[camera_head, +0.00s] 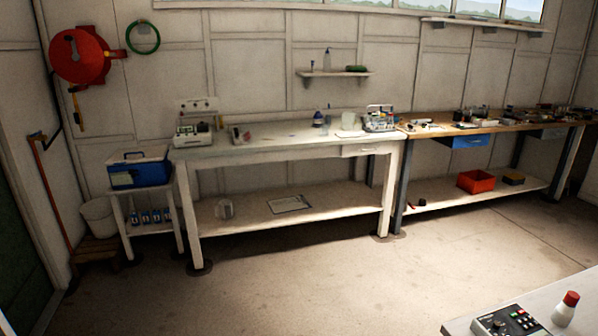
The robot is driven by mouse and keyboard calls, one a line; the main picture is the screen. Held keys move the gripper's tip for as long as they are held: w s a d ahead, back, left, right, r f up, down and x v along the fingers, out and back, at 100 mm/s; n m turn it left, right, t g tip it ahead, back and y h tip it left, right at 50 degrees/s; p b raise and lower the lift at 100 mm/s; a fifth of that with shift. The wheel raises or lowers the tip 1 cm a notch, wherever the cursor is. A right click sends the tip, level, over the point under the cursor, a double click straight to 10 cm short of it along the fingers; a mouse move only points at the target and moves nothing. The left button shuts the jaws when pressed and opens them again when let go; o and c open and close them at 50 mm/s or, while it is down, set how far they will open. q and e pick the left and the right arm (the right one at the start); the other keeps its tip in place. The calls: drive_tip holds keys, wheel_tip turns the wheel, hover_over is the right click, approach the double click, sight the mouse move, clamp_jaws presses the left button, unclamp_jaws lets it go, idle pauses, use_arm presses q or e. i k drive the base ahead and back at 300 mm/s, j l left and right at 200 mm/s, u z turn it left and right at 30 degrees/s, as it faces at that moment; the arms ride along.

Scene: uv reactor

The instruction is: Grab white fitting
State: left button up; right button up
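Neither of my grippers shows in the head view.
A blue case (139,168) stands on a small side table left of the bench. A wooden-topped bench (480,129) with an orange bin (476,181) below adjoins on the right. A control box (511,321) and red-capped bottle (565,308) are near. The floor (330,275) is open.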

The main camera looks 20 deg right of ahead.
sight(563, 314)
drive_tip(key=i+z, duration=0.35)
drive_tip(key=i, duration=0.2)
drive_tip(key=i+j+z, duration=0.1)
drive_tip(key=i+z, duration=0.2)
drive_tip(key=i, duration=0.25)
drive_tip(key=i+j+z, duration=0.35)
drive_tip(key=i, duration=0.2)
drive_tip(key=l, duration=0.1)
